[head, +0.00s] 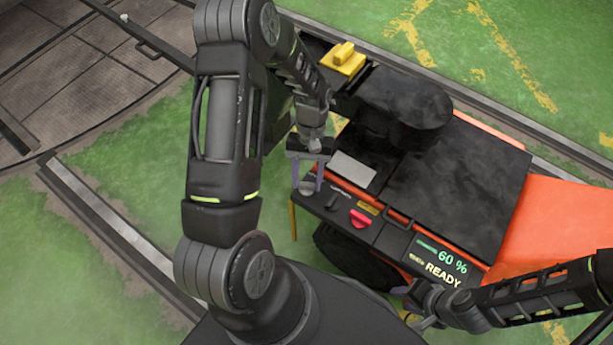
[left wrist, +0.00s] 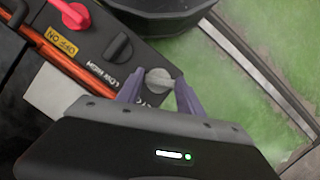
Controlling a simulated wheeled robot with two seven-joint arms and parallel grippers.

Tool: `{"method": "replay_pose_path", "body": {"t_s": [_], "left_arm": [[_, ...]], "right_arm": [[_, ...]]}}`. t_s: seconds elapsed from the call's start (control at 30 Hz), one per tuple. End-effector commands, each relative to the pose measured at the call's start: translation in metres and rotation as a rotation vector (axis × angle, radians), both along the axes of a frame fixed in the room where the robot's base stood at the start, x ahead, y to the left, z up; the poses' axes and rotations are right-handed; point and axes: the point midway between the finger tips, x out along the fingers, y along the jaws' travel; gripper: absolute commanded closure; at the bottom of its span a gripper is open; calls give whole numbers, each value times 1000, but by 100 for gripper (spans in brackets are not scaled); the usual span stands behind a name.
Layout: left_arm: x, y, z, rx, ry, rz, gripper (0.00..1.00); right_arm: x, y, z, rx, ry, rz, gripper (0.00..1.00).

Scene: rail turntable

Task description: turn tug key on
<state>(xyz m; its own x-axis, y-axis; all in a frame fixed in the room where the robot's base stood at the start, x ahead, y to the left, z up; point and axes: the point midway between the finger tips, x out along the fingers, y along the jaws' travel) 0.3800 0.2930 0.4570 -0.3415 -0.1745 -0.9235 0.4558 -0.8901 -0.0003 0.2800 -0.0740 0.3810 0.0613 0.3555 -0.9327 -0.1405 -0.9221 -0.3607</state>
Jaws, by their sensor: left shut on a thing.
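The tug (head: 455,185) is a black and orange vehicle with a control panel on its near left side. A round grey key switch (head: 306,189) sits at the panel's left end; it also shows in the left wrist view (left wrist: 158,80). My left gripper (head: 307,179) is over that end, its two purple fingers shut on the grey key, one on each side. The tug's display (head: 440,263) reads 60 % and READY. My right gripper (head: 418,303) is low near the display, and its jaw opening is unclear.
Beside the key are a black selector knob (left wrist: 119,46) marked low and high, and a red knob (head: 360,219). A yellow block (head: 343,58) is on the tug's far side. Metal rails (head: 115,232) edge the green floor.

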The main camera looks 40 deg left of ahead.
Motion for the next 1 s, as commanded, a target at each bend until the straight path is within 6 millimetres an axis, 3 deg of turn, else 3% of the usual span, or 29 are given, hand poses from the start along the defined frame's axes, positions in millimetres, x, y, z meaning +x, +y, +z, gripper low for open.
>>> {"method": "replay_pose_path", "body": {"t_s": [0.5, 1.0], "left_arm": [[1, -2, 1, 2, -1, -396, 97], [2, -2, 0, 1, -3, -470, 97]], "right_arm": [[0, 0, 8, 0, 0, 1, 64], [0, 0, 9, 0, 0, 1, 64]]}}
